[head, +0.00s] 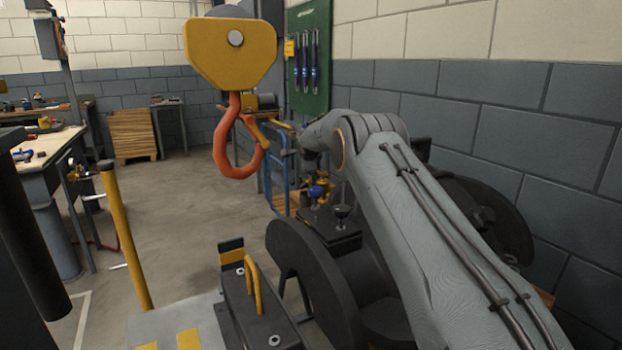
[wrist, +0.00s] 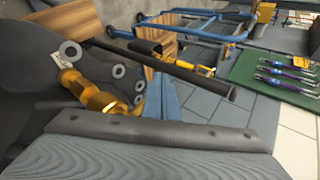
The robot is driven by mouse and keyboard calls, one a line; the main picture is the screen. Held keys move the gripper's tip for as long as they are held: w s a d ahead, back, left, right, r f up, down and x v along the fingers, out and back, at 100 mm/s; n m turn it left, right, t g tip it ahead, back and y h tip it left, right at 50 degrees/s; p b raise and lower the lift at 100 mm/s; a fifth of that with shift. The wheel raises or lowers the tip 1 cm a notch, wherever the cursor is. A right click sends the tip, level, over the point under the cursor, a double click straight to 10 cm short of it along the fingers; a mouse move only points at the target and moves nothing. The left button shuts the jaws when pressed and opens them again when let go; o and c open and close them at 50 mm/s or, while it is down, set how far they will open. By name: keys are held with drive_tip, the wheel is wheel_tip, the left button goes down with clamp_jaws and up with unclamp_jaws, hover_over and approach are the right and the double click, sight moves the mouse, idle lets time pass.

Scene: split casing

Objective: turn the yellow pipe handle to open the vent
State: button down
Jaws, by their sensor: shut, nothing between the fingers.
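A short bent yellow pipe handle (head: 258,289) stands on the dark casing block (head: 264,329) at the bottom centre of the head view. It is upright, and nothing touches it. My grey arm reaches from the lower right towards the middle, well above and to the right of this handle. The wrist view shows a gold fitting (wrist: 100,98) beside dark metal with grey round washers (wrist: 70,52). I cannot make out the yellow handle or a vent there.
An orange hook (head: 222,150) hangs from a yellow block (head: 230,50) left of my arm. A yellow post (head: 125,240) stands at the left. A dark round flange (head: 305,270) lies under my arm. A blue cart (wrist: 220,38) shows beyond.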

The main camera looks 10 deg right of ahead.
idle(0.3)
drive_tip(key=s+a+r+b, duration=0.1)
drive_tip(key=s+a+r, duration=0.1)
drive_tip(key=a, duration=0.3)
drive_tip(key=s+a+r+b, duration=0.1)
drive_tip(key=s+a+r, duration=0.2)
drive_tip(key=a+r, duration=0.2)
drive_tip(key=shift+a, duration=0.4)
drive_tip(key=shift+d, duration=0.1)
